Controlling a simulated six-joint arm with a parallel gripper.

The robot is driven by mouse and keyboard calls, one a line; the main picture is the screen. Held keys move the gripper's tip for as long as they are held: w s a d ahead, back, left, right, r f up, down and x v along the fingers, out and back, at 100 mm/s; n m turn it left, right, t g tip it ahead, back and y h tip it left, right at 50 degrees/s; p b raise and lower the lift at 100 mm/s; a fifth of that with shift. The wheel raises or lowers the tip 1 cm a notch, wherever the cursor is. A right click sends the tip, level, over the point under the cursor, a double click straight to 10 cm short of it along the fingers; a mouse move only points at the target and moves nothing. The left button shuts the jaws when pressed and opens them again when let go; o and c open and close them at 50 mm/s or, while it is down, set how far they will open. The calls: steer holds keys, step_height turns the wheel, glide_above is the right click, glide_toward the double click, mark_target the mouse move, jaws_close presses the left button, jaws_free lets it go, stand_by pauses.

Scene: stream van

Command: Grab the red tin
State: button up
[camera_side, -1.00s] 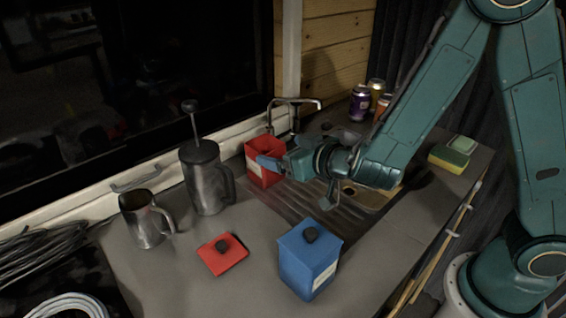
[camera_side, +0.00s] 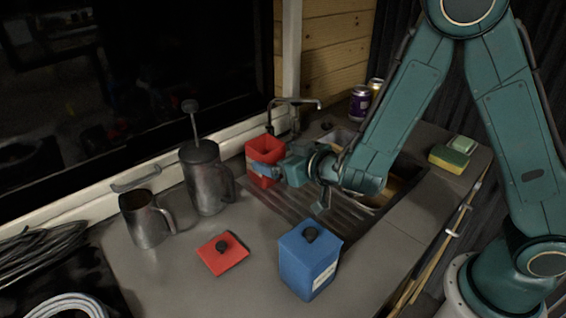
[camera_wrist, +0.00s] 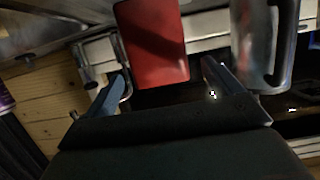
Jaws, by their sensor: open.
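The red tin (camera_side: 265,150) stands upright and open-topped on the counter by the sink's drainer, with a pale label on its front partly hidden by my gripper. My gripper (camera_side: 272,168) is level with the tin, one blue finger crossing its near face. In the wrist view the red tin (camera_wrist: 152,40) shows between and ahead of the two spread fingers of my gripper (camera_wrist: 164,68). I cannot tell whether either finger touches it. A red lid (camera_side: 222,258) with a dark knob lies flat on the counter.
A steel plunger pot (camera_side: 203,180) stands just left of the tin, with a steel jug (camera_side: 143,222) further left. A blue tin (camera_side: 308,268) stands at the front. The tap (camera_side: 295,102) rises behind the red tin. A sponge (camera_side: 449,159) and cans (camera_side: 359,103) are at right.

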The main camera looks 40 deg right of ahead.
mark_target(256, 148)
steer(key=shift+x, duration=2.9)
steer(key=c, duration=1.4)
steer(key=shift+r, duration=0.35)
step_height(256, 148, up, 19)
steer(key=shift+r, duration=0.2)
